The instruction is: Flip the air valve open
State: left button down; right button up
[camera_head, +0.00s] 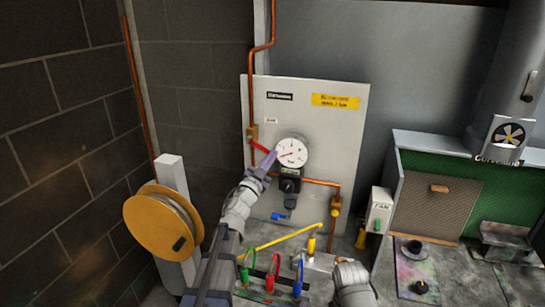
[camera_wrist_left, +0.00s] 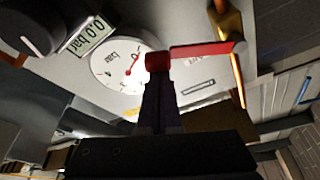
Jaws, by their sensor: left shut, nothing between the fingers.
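The air valve (camera_head: 252,133) is a brass fitting on the copper pipe at the left of the pale panel. Its red lever (camera_head: 260,146) slants down and right from it, across the pipe's line. In the left wrist view the red lever (camera_wrist_left: 205,49) runs from the brass pipe to my fingertips. My left gripper (camera_head: 271,158) is shut and empty, its tips at the lever's free end; I cannot tell if they touch. The round gauge (camera_head: 292,152) sits just right of it, and its label (camera_wrist_left: 86,37) reads 0.0 bar. My right gripper is out of view.
A dark regulator (camera_head: 289,182) hangs under the gauge. An orange reel (camera_head: 163,227) stands left of my left arm. A fan switch box (camera_head: 379,210) is to the right.

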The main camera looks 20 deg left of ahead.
pick_arm(q)
jog(key=a+f+m+g+h, duration=0.2)
jog(key=a+f+m+g, duration=0.2)
jog(key=m, duration=1)
jog(key=shift+w+a+f+m, duration=0.15)
jog(key=shift+a+f+m, duration=0.15)
jog(key=shift+a+f, duration=1.5)
jog(key=shift+a+r, duration=0.4)
jog(key=shift+a, duration=0.05)
jog(key=shift+d, duration=0.1)
jog(key=s, duration=0.9)
jog(key=shift+s+d, duration=0.2)
jog(key=shift+s, duration=0.05)
